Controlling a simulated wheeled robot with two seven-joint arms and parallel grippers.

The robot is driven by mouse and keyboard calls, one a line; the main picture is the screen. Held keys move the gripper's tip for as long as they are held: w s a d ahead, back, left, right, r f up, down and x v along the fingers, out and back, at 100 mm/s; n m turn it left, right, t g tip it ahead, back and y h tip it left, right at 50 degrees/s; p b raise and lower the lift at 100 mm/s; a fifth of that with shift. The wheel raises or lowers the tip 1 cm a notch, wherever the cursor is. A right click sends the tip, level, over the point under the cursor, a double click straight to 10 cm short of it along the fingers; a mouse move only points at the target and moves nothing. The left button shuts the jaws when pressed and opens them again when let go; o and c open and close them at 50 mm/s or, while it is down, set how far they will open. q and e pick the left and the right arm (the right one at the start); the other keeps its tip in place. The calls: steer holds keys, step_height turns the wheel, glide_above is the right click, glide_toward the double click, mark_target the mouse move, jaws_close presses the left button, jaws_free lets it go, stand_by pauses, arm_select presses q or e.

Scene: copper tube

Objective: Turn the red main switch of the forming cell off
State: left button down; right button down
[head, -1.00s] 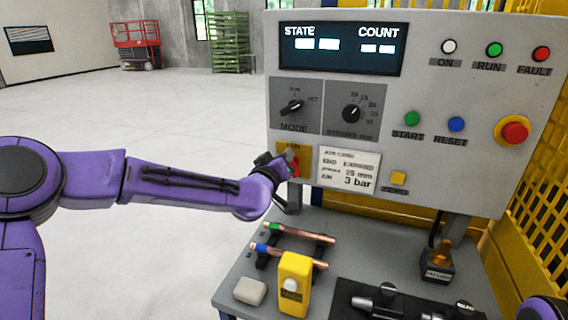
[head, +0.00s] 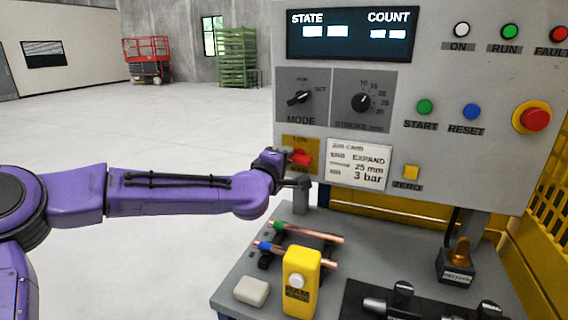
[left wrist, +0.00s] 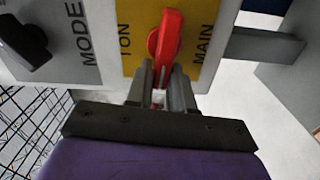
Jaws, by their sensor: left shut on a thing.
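The red main switch (head: 301,157) sits on a yellow plate (head: 290,141) at the lower left of the grey control panel (head: 430,95). In the left wrist view its red handle (left wrist: 166,36) lies across the plate, between the ON and MAIN lettering, so it is about level on the panel. My left gripper (head: 284,163) is at the switch, reaching in from the left. In the left wrist view its fingers (left wrist: 160,80) are shut on the near end of the handle. My right gripper is not in view.
The mode knob (head: 299,97) is just above the switch and a card (head: 357,165) just right. Below, the bench holds copper tubes (head: 310,232), a yellow device (head: 301,280) and a pale block (head: 251,291). A grey post (head: 300,196) stands under the panel.

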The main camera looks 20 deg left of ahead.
arm_select(q)
steer(key=shift+f+n+b, duration=0.2)
steer(key=shift+n+b, duration=0.15)
steer(key=shift+n, duration=0.25)
steer(key=c, duration=1.1)
jaws_free()
steer(key=s+b, duration=0.1)
steer(key=s, duration=0.4)
steer(key=s+b, duration=0.1)
steer(key=s, duration=0.4)
steer(key=shift+s+a, duration=0.2)
steer(key=shift+s, duration=0.1)
